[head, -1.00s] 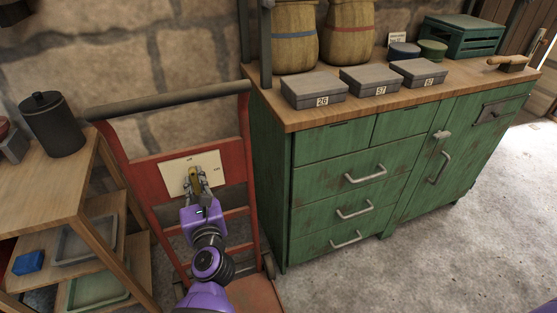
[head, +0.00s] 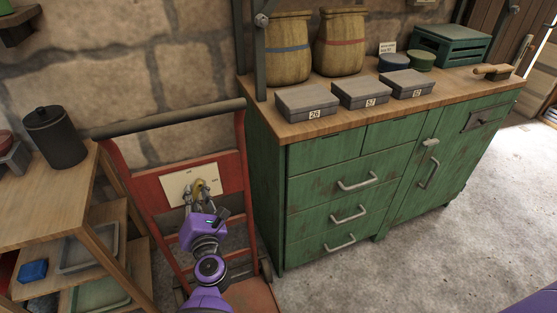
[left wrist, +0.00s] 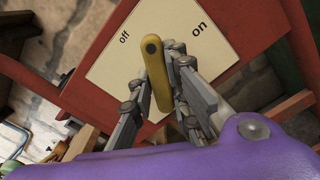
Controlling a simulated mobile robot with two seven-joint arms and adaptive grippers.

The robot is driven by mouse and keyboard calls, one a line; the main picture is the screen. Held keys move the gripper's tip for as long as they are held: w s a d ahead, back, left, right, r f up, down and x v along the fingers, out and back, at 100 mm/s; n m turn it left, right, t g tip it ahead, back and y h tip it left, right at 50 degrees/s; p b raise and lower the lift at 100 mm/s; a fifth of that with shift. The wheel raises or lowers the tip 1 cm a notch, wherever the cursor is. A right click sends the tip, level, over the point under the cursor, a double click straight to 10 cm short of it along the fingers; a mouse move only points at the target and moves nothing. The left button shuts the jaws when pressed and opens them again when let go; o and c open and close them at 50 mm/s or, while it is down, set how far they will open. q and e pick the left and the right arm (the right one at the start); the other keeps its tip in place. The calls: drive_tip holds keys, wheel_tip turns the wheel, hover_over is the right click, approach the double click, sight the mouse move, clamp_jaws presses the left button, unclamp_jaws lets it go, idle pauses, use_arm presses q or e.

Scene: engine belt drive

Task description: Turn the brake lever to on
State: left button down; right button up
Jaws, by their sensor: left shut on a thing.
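The brake lever (head: 200,187) is a small yellow bar on a cream plate (head: 174,189) fixed to a red hand truck (head: 148,187). In the left wrist view the lever (left wrist: 153,60) shows between the finger pads, and its end with a dark dot lies between the printed words "off" and "on", closer to "off". I cannot tell which mark it is set to. My left gripper (head: 201,193) is shut on the lever, with one finger on each side; it also shows in the left wrist view (left wrist: 158,85). My right gripper is not in view.
A green cabinet (head: 325,205) with drawers stands close to the right of the hand truck. A wooden shelf unit (head: 55,190) with trays and a dark canister (head: 54,137) stands to the left. A stone wall is behind. Open floor lies at the front right.

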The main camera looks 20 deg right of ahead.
use_arm(q)
drive_tip(key=m+p, duration=0.2)
drive_tip(key=m, duration=0.3)
drive_tip(key=shift+r+m+p, duration=0.15)
drive_tip(key=shift+m+p, duration=0.25)
drive_tip(key=m+p, duration=0.1)
drive_tip(key=m, duration=0.2)
drive_tip(key=shift+m+p, duration=0.35)
drive_tip(key=shift+m, duration=0.75)
drive_tip(key=shift+p, duration=0.3)
drive_tip(key=c, duration=1.7)
unclamp_jaws()
